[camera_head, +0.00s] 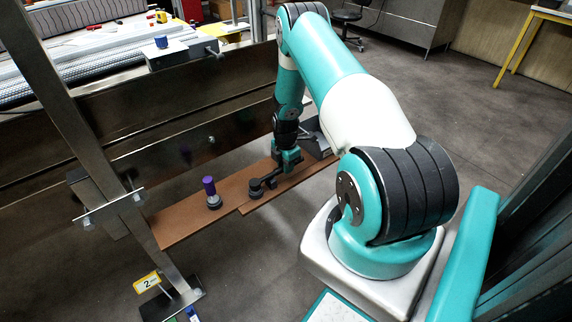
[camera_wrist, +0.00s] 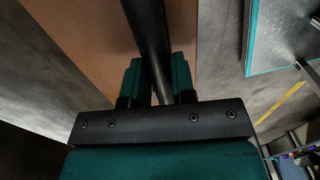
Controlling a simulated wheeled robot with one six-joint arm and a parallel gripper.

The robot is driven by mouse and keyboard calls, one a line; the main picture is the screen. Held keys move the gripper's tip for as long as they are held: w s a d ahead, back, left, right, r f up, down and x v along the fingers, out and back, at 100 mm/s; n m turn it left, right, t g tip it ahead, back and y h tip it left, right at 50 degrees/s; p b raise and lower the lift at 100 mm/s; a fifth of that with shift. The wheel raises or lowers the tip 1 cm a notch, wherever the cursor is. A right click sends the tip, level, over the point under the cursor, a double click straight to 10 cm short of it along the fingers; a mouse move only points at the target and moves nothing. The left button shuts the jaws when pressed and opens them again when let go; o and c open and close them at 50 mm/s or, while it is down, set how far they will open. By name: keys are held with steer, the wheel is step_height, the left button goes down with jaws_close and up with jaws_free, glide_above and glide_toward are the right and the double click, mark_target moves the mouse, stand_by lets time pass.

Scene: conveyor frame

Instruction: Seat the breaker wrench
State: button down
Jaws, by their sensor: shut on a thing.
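My gripper (camera_head: 284,164) is low over the right half of the brown board (camera_head: 182,222). It is shut on a black bar-like tool, which I take to be the breaker wrench (camera_head: 256,188). A dark round end of the tool points left in the head view; I cannot tell whether it touches the board. In the wrist view the black wrench handle (camera_wrist: 148,30) runs between the teal fingers of my gripper (camera_wrist: 157,78) and out past the top edge. A purple-topped piece (camera_head: 209,186) on a dark round base stands upright on the board, left of the wrench and apart from it.
A grey box (camera_head: 316,138) is at the board's right end, close to my gripper. A dark metal frame beam (camera_head: 180,138) runs behind the board. A slanted steel post (camera_head: 88,130) stands left, with a yellow "2" label (camera_head: 147,282) near its foot. Floor in front is open.

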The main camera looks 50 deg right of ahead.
steer(key=shift+f, duration=0.3)
steer(key=c, duration=0.9)
jaws_free()
steer(key=shift+o, duration=0.2)
step_height(320, 180, up, 18)
steer(key=p, duration=0.1)
steer(key=shift+f, duration=0.25)
